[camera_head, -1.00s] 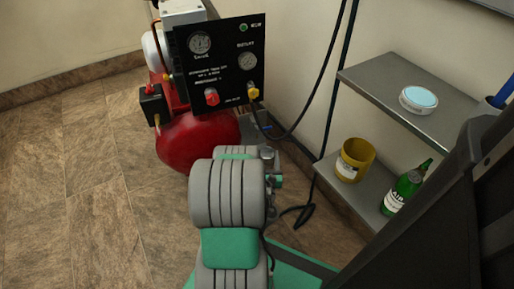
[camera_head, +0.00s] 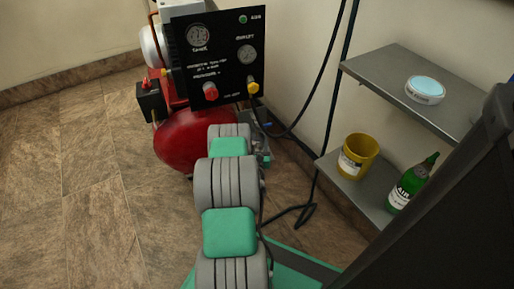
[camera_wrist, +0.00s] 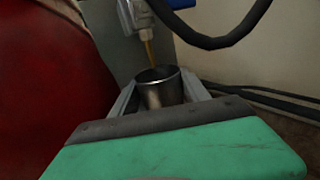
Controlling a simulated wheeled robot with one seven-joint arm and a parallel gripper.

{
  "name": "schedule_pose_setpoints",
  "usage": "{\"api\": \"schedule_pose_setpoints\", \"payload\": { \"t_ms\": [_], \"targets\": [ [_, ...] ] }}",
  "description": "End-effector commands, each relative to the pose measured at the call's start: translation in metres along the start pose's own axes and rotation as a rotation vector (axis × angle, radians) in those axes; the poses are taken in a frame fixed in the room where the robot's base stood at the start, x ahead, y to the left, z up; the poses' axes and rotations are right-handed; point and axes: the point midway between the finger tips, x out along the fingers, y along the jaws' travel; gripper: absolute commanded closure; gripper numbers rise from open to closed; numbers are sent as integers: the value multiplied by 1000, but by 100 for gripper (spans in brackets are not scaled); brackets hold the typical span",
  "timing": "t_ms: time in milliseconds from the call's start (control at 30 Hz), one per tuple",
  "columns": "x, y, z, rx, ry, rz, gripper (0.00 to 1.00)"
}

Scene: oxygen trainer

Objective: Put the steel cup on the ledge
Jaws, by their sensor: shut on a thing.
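The steel cup (camera_wrist: 160,92) is upright between the two grey fingers of my gripper (camera_wrist: 161,87) in the wrist view, and the fingers are shut on it. A metal fitting (camera_wrist: 143,18) hangs just above the cup. A thin amber stream or rod runs from the fitting down to the cup's mouth; I cannot tell which. In the head view my arm reaches toward the red compressor and hides most of the gripper; I cannot make out the cup there. I cannot tell which surface is the ledge, or whether the cup touches anything below.
The red tank (camera_head: 190,140) and the black gauge panel (camera_head: 215,60) stand beyond my arm. A dark hose (camera_wrist: 225,40) curves close to the cup. A grey shelf unit (camera_head: 385,75) at right holds a white round container (camera_head: 424,91), a yellow bucket (camera_head: 357,157) and a green bottle (camera_head: 410,185).

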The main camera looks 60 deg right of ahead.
Motion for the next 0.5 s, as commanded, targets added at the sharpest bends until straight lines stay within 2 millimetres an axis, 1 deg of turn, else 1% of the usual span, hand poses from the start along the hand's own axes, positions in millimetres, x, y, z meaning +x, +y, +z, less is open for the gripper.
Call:
{"api": "schedule_pose_setpoints", "payload": {
  "t_ms": [33, 100, 133, 367, 500],
  "targets": [
    [-1, 0, -17, 0, 2, 0, 87],
    [-1, 0, -30, 0, 2, 0, 87],
    [2, 1, -33, 1, 0, 0, 87],
    [3, 2, -28, 0, 1, 0, 87],
    [3, 1, -34, 0, 1, 0, 87]
  ]
}}
